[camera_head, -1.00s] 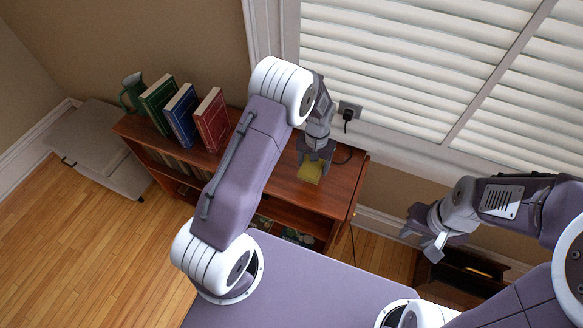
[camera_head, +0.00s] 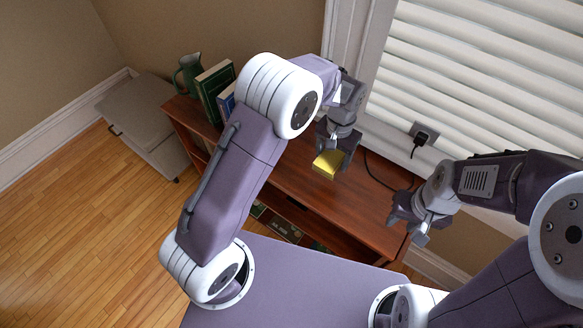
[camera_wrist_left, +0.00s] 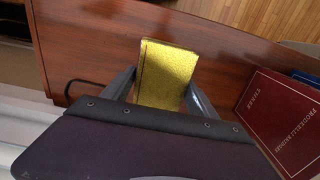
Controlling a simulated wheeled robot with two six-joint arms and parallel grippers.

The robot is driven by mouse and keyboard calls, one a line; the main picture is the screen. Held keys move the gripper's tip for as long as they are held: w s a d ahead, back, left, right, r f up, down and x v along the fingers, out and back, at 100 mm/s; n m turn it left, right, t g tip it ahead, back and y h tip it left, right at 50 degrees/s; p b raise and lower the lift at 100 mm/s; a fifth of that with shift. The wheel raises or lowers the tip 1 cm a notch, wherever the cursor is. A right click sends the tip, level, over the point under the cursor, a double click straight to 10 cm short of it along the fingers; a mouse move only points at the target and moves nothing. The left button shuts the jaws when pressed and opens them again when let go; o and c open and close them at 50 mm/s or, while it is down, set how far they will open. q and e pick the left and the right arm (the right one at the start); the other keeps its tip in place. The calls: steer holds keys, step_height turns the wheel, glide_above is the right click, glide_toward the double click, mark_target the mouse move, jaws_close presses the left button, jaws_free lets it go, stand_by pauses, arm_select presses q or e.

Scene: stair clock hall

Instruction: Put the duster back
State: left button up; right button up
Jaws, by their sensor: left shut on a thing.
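A yellow block-like duster (camera_head: 327,163) is held over the brown wooden bookcase top (camera_head: 290,185). My left gripper (camera_head: 337,150) is shut on it, one finger on each side. In the left wrist view the duster (camera_wrist_left: 165,75) shows between the fingers, with the wood behind it. I cannot tell how far it is above the wood. My right gripper (camera_head: 408,220) is empty near the bookcase's right end, with its fingers apart.
A green book (camera_head: 214,90), a blue book (camera_head: 226,102) and a green jug (camera_head: 187,75) stand on the bookcase's left part. A red book (camera_wrist_left: 282,115) shows in the left wrist view. A plug with a black cable (camera_head: 424,135) is by the window. A grey cabinet (camera_head: 145,122) stands left.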

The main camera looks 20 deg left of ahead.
arm_select(q)
glide_above(296, 169)
step_height(296, 169, down, 7)
step_height(296, 169, down, 4)
steer(key=shift+r, duration=0.1)
steer(key=shift+w, duration=0.1)
steer(key=shift+f, duration=0.3)
steer(key=o, duration=1.3)
steer(key=shift+r, duration=0.15)
step_height(296, 169, up, 12)
steer(key=s+a+n, duration=0.1)
steer(key=s, duration=0.5)
steer(key=s+a+r+n, duration=0.1)
steer(key=s+a, duration=0.1)
steer(key=s, duration=0.4)
steer(key=s+a+r+n+t, duration=0.1)
steer(key=s+n, duration=0.1)
steer(key=s, duration=0.4)
steer(key=shift+a+r, duration=0.2)
steer(key=shift+a, duration=0.05)
